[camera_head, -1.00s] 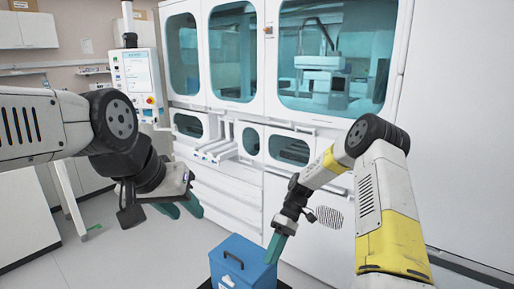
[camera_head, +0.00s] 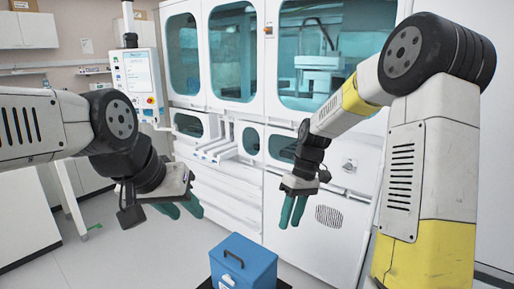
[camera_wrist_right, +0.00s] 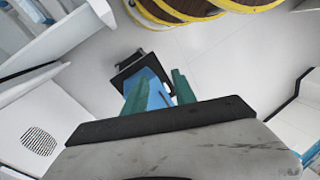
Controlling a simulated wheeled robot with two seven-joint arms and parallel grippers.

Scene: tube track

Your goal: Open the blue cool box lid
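My left gripper (camera_head: 184,211) is open and empty, up and left of the box.
The box rests on a dark base (camera_wrist_right: 140,62) on the grey floor. A large white machine (camera_head: 225,185) with tinted windows stands behind it. A control screen (camera_head: 138,75) hangs at the left. The floor left of the box is clear.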

